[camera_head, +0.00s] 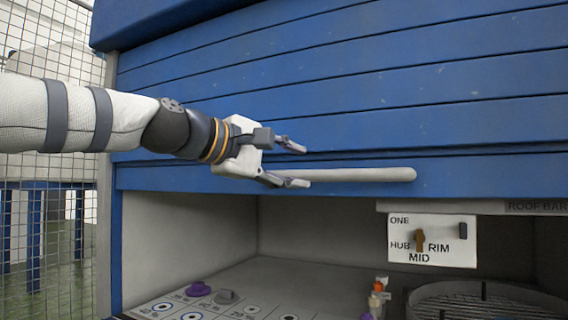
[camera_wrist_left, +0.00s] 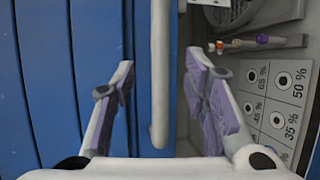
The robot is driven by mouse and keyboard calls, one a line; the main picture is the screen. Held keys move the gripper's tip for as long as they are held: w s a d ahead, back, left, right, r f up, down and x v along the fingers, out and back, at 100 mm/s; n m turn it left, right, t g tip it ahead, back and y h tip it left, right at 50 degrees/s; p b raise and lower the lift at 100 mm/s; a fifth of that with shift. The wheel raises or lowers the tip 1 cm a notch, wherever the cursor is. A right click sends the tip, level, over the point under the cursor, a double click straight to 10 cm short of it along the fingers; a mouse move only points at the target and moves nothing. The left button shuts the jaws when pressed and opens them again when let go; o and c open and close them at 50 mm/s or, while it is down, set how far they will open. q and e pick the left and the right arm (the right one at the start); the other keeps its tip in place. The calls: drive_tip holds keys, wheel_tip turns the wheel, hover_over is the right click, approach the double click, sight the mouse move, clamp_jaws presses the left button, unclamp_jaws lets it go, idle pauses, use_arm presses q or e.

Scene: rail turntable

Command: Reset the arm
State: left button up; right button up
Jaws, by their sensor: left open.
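My left arm (camera_head: 60,115) reaches in from the left in the head view, in front of a blue slatted shutter (camera_head: 450,95). My left gripper (camera_head: 296,165) is open and empty, its fingers pointing right beside the pale handle bar (camera_head: 370,174) on the shutter's lower slat. In the left wrist view the bar (camera_wrist_left: 159,90) shows between the two spread fingers of the gripper (camera_wrist_left: 160,68). I cannot tell whether a finger touches it. My right gripper is in neither view.
Below the raised shutter is an open grey bay with a marked panel (camera_head: 172,306), a purple knob (camera_head: 198,289), a sign with a switch lever (camera_head: 432,241) and a round wire-like rack (camera_head: 485,300). A mesh fence (camera_head: 50,215) stands at the left.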

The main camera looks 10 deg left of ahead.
use_arm(q)
drive_tip(key=shift+v, duration=1.25)
drive_tip(key=shift+f, duration=0.1)
